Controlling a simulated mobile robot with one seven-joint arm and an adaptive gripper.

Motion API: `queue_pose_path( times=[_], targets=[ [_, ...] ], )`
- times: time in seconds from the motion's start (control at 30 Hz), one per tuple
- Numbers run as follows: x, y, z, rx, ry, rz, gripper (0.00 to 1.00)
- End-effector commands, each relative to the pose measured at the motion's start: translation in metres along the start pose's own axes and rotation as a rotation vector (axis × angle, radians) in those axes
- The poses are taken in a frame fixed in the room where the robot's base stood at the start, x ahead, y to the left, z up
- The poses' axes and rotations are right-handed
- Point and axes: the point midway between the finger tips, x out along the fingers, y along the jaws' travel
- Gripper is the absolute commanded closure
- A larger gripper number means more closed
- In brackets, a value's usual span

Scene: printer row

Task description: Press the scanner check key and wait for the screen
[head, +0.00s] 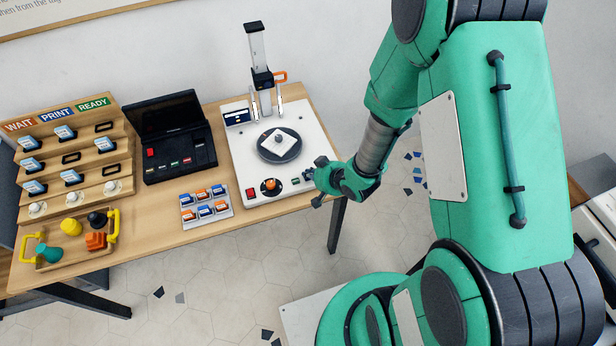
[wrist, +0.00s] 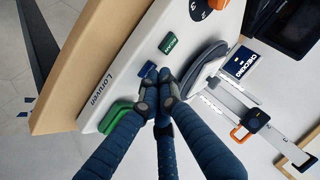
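The scanner (head: 302,130) is a white base with a round dark turntable (head: 291,152) and an upright post. Its small screen (head: 237,117) is at the back left; in the wrist view the screen (wrist: 247,66) reads "CHECKING". Along the front edge are a red key (head: 251,192), an orange knob (head: 270,186) and a green key (head: 295,181). In the wrist view a green key (wrist: 168,43) and a blue key (wrist: 149,71) show. My gripper (wrist: 160,78) is shut and empty, its fingertips right beside the blue key; contact is unclear. In the head view my gripper (head: 312,178) is at the front right corner.
A black case (head: 174,135) with keys stands left of the scanner. A tray of small cartridges (head: 206,205) lies in front. A stepped rack (head: 75,150) and a wooden tray (head: 55,262) with coloured pieces are at the left. A green part (wrist: 117,116) sits on the scanner's edge.

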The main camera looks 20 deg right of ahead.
Motion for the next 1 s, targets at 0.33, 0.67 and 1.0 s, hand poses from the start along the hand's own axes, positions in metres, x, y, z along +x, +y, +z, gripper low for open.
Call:
queue_pose_path(
  times=[0.33, 0.67, 1.0],
  targets=[
    [-0.009, -0.004, -0.009, 0.000, 0.000, 0.000, 1.00],
    [-0.010, -0.004, -0.010, 0.000, 0.000, 0.000, 1.00],
    [-0.015, -0.006, -0.015, 0.000, 0.000, 0.000, 1.00]
  ],
)
